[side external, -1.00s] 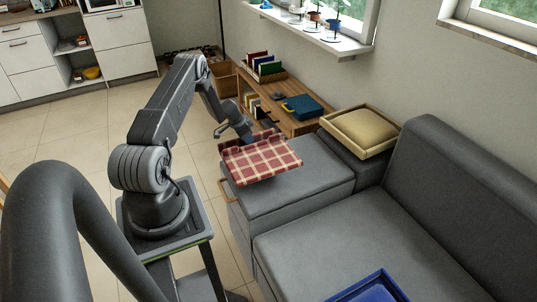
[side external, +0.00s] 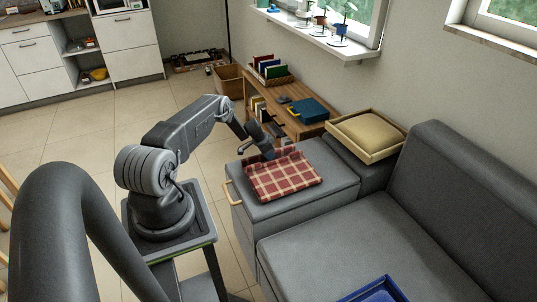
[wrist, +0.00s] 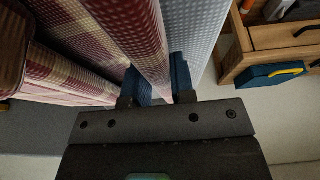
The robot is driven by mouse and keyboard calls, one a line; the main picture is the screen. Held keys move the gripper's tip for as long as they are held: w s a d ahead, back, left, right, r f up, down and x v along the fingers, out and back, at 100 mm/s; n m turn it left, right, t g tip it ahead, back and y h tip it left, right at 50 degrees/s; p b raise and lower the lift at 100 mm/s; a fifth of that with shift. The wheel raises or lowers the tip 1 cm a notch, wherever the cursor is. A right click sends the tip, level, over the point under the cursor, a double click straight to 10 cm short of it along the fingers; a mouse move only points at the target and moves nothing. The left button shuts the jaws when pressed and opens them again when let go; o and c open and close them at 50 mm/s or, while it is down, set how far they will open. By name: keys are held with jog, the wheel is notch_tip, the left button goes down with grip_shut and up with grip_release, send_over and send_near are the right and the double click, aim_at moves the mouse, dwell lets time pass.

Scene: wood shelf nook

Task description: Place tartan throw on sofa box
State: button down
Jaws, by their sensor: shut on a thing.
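The tartan throw (side external: 284,178) is red with cream checks. It lies folded over the grey top of the sofa box (side external: 325,160), with its far edge raised at my gripper (side external: 270,154). In the wrist view the throw (wrist: 125,35) fills the upper left, and a fold of it runs between the blue fingertips of my gripper (wrist: 160,88). My gripper is shut on that fold. I cannot tell whether the throw's whole underside touches the box top.
A wooden tray with a tan cushion (side external: 364,132) stands behind the box. A low wooden shelf (side external: 290,122) holds books and a teal case (side external: 308,110). The grey sofa seat (side external: 350,245) is on the right, with a blue tray (side external: 376,291) at its front.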

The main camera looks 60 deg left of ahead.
jog(key=c, duration=1.4)
grip_release()
jog(key=shift+f, duration=0.15)
jog(key=o, duration=0.4)
jog(key=shift+o, duration=0.2)
